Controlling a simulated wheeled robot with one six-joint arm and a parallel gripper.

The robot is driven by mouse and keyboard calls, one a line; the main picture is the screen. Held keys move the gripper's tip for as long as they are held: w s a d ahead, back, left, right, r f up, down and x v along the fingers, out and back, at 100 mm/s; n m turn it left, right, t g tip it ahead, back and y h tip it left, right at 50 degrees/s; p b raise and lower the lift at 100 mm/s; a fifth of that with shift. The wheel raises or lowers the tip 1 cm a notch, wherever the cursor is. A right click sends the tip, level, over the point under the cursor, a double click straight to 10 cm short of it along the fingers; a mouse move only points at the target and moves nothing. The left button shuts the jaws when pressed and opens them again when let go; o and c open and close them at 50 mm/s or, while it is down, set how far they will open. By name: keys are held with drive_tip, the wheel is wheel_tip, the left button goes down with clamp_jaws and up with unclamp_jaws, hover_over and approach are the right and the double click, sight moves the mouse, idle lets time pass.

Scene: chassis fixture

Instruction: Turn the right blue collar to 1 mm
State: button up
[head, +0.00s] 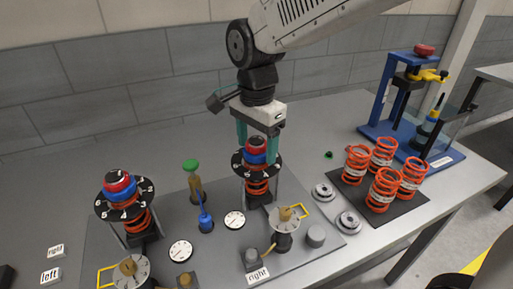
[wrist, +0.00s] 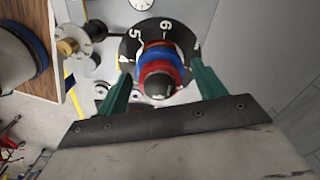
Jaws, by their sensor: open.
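The right blue collar (head: 257,157) sits with a red ring on the right spring unit, above a black numbered dial (head: 240,168) and an orange spring (head: 257,187). In the wrist view the blue collar (wrist: 159,57) shows beside red bands, with the numbers 4, 5 and 6 on the dial (wrist: 131,46) behind it. My gripper (head: 257,149) points down over this unit with its green fingers on either side of the collar stack. In the wrist view the fingers of my gripper (wrist: 160,72) are open, with visible gaps to the collar. The exact collar setting cannot be read.
A similar left unit (head: 125,200) stands at the left. Round gauges (head: 234,220) lie on the plate, near a green-topped post (head: 191,165) and a blue post (head: 205,222). Several orange springs (head: 383,190) stand on a dark mat at the right, before a blue press (head: 385,125).

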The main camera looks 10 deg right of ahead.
drive_tip(key=m, duration=0.4)
drive_tip(key=shift+m, duration=0.4)
drive_tip(key=m, duration=0.4)
